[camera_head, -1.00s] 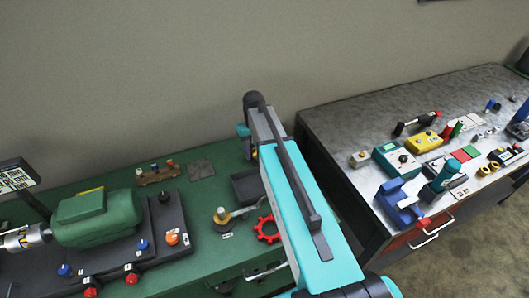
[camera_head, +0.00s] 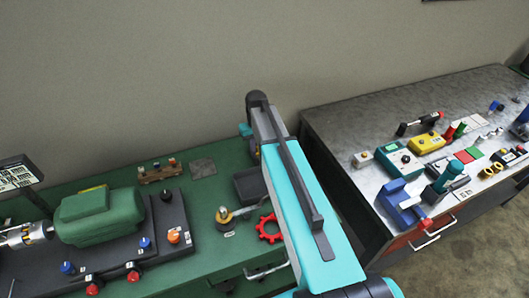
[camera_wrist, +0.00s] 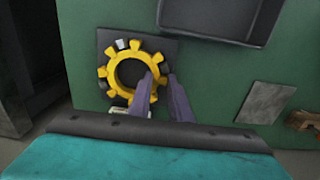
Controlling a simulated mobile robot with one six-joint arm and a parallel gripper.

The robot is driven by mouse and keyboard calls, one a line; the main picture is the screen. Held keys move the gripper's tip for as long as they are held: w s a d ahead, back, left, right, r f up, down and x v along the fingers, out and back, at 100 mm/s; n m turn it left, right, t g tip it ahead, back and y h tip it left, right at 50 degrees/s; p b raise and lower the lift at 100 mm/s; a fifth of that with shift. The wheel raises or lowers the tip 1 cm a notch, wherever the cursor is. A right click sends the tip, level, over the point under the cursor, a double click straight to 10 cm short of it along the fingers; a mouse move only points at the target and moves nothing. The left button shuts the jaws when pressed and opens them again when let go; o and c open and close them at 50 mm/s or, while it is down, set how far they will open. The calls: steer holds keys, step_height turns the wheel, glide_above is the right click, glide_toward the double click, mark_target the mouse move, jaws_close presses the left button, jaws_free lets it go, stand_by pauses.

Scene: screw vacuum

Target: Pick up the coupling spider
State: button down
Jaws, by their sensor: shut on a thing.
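The coupling spider, a yellow toothed ring (camera_wrist: 104,72), shows left of centre in the wrist view. My gripper (camera_wrist: 164,82) is shut on its right rim, with the two purple-grey fingers close together there. Behind the ring is a dark square plate (camera_wrist: 168,46) on the green surface. In the head view my arm hides the fingertips and whatever they hold. A red toothed ring (camera_head: 268,229) lies on the green bench there, close to my arm.
A dark tray (camera_head: 248,186) and a grey metal sheet (camera_head: 202,166) lie on the green bench (camera_head: 205,265). A knobbed post (camera_head: 222,213) stands near the red ring. A green motor (camera_head: 85,218) is at left. A cluttered grey table (camera_head: 345,125) is at right.

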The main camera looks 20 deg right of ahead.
step_height(320, 180, up, 10)
steer(key=b, duration=0.3)
stand_by(0.7)
steer(key=shift+a, duration=0.1)
stand_by(0.4)
steer(key=s+a+r+n+b, duration=0.1)
steer(key=s+a+n+b, duration=0.1)
steer(key=a, duration=0.3)
steer(key=s+a+r+n+b, duration=0.1)
steer(key=a+n, duration=0.2)
steer(key=a, duration=0.2)
steer(key=shift+s+r+n+b, duration=0.2)
steer(key=shift+s+n+b, duration=0.15)
steer(key=shift+n+b, duration=0.05)
